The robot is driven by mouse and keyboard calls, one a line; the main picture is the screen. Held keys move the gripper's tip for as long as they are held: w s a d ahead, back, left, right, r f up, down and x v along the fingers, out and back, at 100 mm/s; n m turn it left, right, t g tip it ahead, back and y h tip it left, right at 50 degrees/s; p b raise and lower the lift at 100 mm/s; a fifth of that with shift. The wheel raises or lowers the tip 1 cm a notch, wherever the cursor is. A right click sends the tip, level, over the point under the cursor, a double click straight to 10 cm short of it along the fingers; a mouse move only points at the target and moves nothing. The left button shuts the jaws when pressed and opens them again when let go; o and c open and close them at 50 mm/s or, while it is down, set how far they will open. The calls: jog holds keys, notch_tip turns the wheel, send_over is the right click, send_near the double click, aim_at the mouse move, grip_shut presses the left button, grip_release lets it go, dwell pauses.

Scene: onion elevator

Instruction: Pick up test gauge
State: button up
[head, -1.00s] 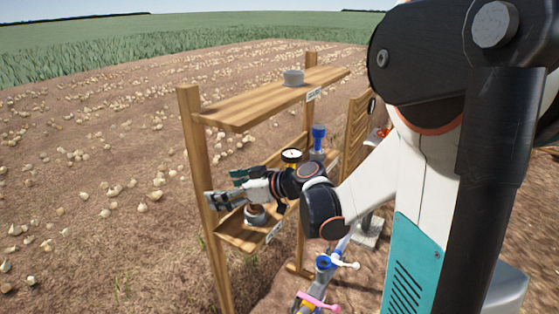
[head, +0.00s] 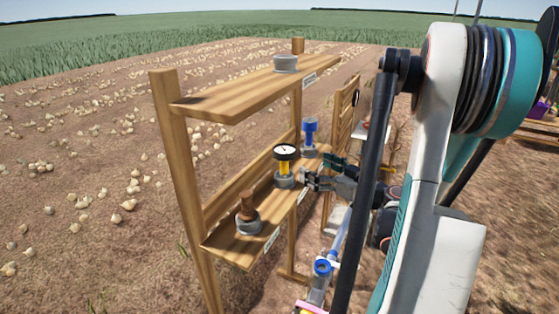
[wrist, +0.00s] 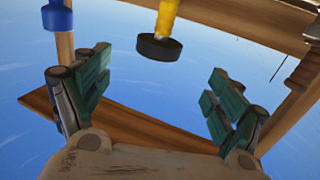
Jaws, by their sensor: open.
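The test gauge (head: 284,166) has a round black head with a white dial and a yellow body. It stands upright in a grey holder on the lower shelf (head: 236,246). In the wrist view, which is upside down, the gauge (wrist: 166,22) shows its black head and yellow body. It lies beyond the fingertips, between their two sides and near the middle of the picture. My gripper (head: 314,174) is just right of the gauge in the head view, open and empty. In the wrist view, my gripper's green-padded fingers (wrist: 158,72) are spread wide apart.
A blue tool (head: 310,132) stands behind the gauge, and it also shows in the wrist view (wrist: 58,18). A brown-handled piece (head: 247,207) stands in front. The upper shelf (head: 232,98) runs overhead with a grey holder (head: 286,63). A wooden post (head: 180,175) stands left.

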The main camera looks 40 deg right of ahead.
aim_at(284, 152)
jog(key=w, duration=0.4)
jog(key=w+b, duration=0.1)
jog(key=w, duration=0.2)
jog(key=shift+w+a, duration=0.1)
jog(key=shift+a, duration=0.25)
jog(key=shift+w+a+r+b, duration=0.1)
jog(key=shift+w+b, duration=0.4)
jog(key=shift+w, duration=1.05)
jog(key=shift+w+a+b, duration=0.1)
jog(key=shift+w+b, duration=0.35)
jog(key=shift+w, duration=1.05)
jog(key=c, duration=1.3)
